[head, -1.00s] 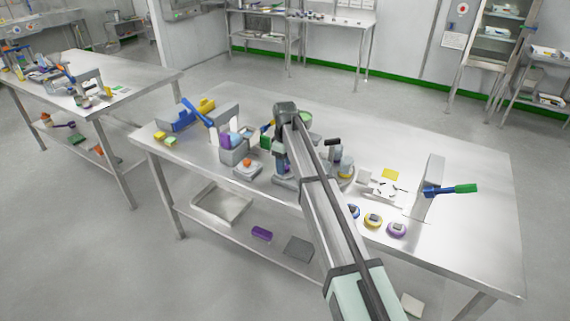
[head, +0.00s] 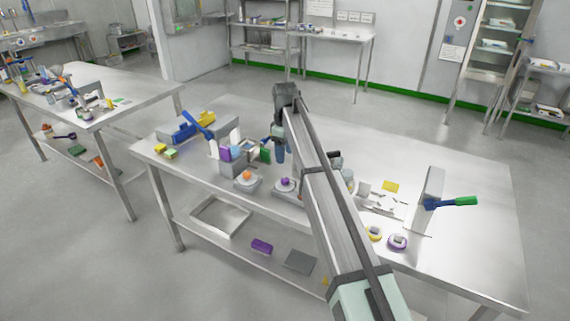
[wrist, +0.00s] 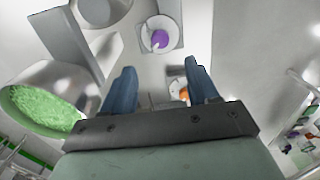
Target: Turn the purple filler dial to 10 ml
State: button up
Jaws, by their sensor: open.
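A purple knob (head: 285,184) sits on a pale round disc over a grey base near the table's front edge. In the wrist view this purple knob (wrist: 160,40) is at the top centre, beyond my fingertips. I take it for the filler dial; its scale marks are too small to read. My gripper (head: 281,152) hangs above the table, behind the knob in the head view. In the wrist view my gripper (wrist: 160,70) has its two blue fingers apart with nothing between them, not touching the knob. Another purple-ringed round item (head: 398,242) lies at the front right.
An orange knob (head: 247,175) on a similar base stands left of the purple one. A metal vessel of green granules (wrist: 45,108) is close at left in the wrist view. The table's far right is clear.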

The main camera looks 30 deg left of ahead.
jog(key=shift+r, duration=1.6)
